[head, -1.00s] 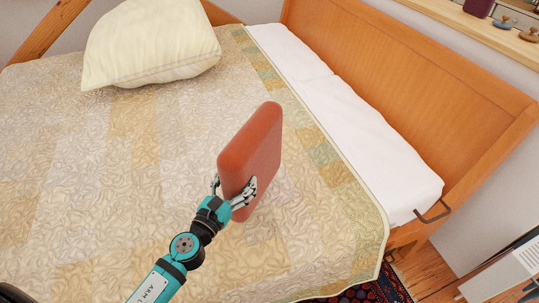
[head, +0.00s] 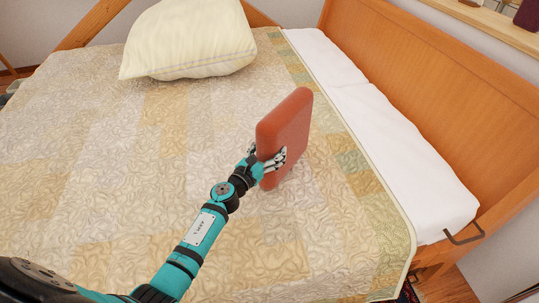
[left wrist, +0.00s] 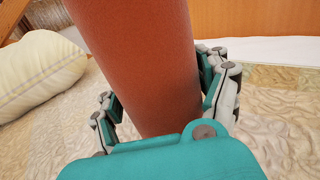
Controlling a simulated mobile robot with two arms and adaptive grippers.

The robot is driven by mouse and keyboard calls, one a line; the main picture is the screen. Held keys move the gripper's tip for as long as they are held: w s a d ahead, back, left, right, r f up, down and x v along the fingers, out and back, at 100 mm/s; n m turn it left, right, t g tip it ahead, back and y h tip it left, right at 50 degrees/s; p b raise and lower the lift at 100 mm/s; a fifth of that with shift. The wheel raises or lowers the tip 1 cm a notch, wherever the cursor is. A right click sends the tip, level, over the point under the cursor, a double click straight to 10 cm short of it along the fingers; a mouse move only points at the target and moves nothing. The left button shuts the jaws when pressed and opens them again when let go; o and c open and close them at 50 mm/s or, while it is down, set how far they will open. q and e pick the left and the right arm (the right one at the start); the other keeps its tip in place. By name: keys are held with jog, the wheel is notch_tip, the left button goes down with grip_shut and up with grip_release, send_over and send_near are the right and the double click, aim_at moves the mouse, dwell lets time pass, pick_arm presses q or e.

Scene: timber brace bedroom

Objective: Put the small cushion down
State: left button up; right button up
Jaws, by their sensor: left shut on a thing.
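The small cushion (head: 287,138) is a reddish-brown, flat square block with rounded edges. It stands upright on edge in my left gripper (head: 270,162), over the quilted bed (head: 150,195). The gripper is shut on its lower part, with fingers on both faces. In the left wrist view the cushion (left wrist: 140,60) fills the middle, between the grey and teal fingers (left wrist: 165,105). I cannot tell whether its lower edge touches the quilt. My right gripper is not in view.
A large cream pillow (head: 190,40) lies at the back left of the bed. White bedding (head: 400,150) runs along the wooden headboard (head: 430,100) on the right. A metal bracket (head: 465,236) sticks out at the bed's corner. The quilt around the cushion is clear.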

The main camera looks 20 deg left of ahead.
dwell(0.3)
pick_arm(q)
jog(key=shift+f, duration=0.2)
jog(key=o, duration=1.6)
jog(key=s+a, duration=0.2)
jog(key=s, duration=1)
jog(key=shift+a+r, duration=0.1)
